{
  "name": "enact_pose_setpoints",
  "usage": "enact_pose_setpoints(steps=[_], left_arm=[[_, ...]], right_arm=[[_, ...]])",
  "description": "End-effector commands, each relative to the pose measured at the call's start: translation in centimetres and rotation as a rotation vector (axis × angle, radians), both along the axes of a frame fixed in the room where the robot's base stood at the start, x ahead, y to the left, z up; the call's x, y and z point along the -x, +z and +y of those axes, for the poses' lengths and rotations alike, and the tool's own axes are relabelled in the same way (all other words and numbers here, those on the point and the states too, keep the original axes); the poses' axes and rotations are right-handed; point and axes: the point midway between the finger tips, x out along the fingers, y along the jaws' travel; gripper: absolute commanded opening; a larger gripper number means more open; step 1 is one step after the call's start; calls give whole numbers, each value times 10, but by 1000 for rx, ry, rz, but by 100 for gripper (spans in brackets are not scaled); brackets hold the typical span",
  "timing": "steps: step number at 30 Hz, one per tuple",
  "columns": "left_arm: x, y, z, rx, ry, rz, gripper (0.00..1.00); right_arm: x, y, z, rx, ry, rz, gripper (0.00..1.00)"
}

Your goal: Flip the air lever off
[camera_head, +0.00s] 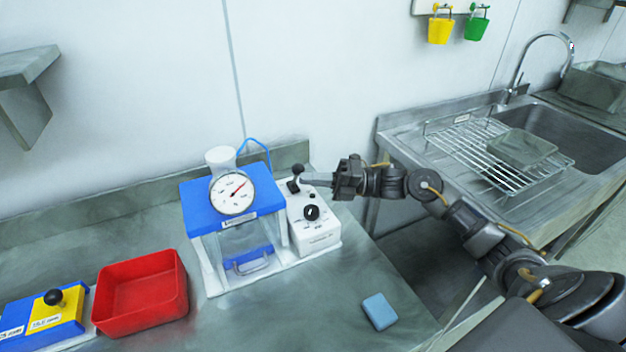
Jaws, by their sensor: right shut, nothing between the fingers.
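The air lever (297,171), with a black ball tip, stands at the back of this box. My right gripper (306,181) is shut and empty, its fingertips right beside the lever. I cannot tell whether they touch it. My left gripper is not in view.
A red tray (140,293) and a blue and yellow block with a black knob (54,298) are at the left. A light blue sponge-like block (379,311) lies at the front. A sink with a wire rack (490,150) is at the right. The counter between is clear.

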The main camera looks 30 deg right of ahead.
Motion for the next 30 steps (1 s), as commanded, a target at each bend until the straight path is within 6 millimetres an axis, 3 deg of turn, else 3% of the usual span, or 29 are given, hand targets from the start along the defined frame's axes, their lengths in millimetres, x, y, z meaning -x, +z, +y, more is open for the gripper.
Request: enact_pose_setpoints(steps=[11,30], left_arm=[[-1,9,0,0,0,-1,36],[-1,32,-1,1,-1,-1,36]], right_arm=[[-10,13,-1,-5,-2,118,0],[-66,36,-4,-39,-2,682,0]])
